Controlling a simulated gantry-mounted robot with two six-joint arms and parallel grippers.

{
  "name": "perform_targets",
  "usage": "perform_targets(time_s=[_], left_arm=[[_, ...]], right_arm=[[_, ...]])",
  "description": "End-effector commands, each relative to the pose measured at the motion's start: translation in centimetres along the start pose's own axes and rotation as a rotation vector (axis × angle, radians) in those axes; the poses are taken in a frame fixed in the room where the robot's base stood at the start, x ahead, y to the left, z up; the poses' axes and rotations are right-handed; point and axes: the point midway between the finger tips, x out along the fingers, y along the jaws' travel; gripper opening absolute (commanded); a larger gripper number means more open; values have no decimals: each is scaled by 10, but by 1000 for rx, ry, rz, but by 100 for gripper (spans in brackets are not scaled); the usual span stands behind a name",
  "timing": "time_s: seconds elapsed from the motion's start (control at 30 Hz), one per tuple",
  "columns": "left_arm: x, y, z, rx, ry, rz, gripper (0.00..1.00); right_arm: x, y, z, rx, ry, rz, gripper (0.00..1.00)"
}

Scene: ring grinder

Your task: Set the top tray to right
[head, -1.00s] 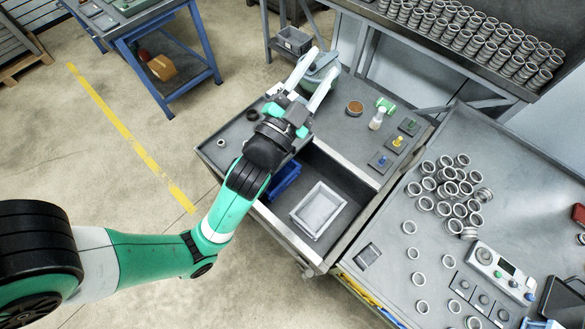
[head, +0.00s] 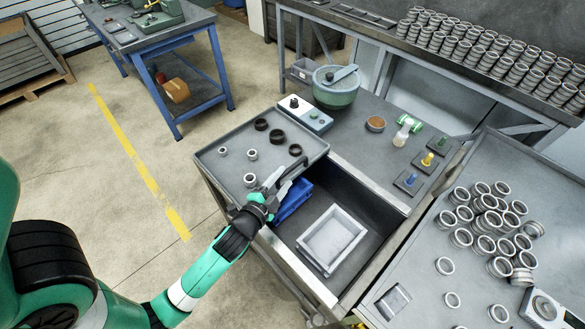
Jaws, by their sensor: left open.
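The top tray (head: 222,170) is a shallow grey tray on the left part of the workbench, beside the open drawer. Several black and silver rings rest in it. My left gripper (head: 284,180) is open at the tray's front right edge, above the corner of the blue bin. I cannot tell whether its fingers touch or straddle the tray's rim. My right gripper is not in view.
The open drawer holds a blue bin (head: 293,203) and a white tray (head: 332,239). Several silver rings (head: 492,222) cover the right table.

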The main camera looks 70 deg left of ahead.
Motion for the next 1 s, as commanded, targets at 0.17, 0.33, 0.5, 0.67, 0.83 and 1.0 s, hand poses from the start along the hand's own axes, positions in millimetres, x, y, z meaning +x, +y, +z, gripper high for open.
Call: perform_targets(time_s=[0.17,0.33,0.5,0.67,0.83,1.0], left_arm=[[40,0,0,-2,1,-4,50],[60,1,0,0,1,-1,50],[65,0,0,0,2,0,50],[64,0,0,0,1,0,46],[64,0,0,0,1,0,15],[64,0,0,0,1,0,0]], right_arm=[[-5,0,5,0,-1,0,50],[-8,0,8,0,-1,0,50],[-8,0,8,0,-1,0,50],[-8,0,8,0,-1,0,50],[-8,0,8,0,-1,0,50],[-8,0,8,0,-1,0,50]])
